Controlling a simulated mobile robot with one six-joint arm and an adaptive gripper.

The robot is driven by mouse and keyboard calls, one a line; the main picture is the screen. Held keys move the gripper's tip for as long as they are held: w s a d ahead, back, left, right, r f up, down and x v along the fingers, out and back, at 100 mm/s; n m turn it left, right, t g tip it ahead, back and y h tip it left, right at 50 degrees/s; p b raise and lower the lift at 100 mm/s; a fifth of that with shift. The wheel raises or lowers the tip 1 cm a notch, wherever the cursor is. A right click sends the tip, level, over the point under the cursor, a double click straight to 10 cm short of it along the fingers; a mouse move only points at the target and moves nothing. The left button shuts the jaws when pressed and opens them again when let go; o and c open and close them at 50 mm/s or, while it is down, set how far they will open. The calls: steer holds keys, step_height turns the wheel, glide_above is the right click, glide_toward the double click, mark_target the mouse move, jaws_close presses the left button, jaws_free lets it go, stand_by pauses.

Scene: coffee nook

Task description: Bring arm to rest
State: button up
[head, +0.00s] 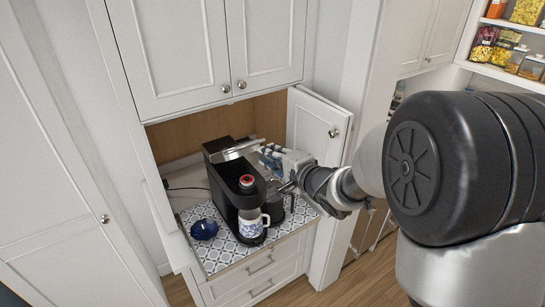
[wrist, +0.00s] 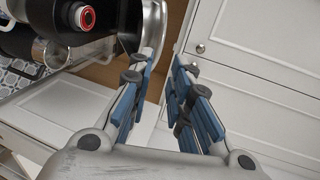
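My gripper (head: 268,152) is raised beside the black coffee machine (head: 222,190), near its raised silver lid (head: 238,149). In the wrist view, the blue-padded fingers of my gripper (wrist: 160,67) stand apart with nothing between them. The curved metal lid (wrist: 153,28) is just beyond the left fingertip; I cannot tell whether they touch. A pod with a red ring (head: 246,180) shows on top of the machine, also in the wrist view (wrist: 86,17).
A patterned mat (head: 222,254) lies under the machine. A dark blue object (head: 204,229) is at its left, and a dark pot (head: 274,207) is at the right, partly hidden. An open cabinet door (head: 318,128) stands close to my arm. Closed cabinets (head: 190,45) hang above.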

steer(key=shift+s+d, duration=0.2)
steer(key=shift+s, duration=0.15)
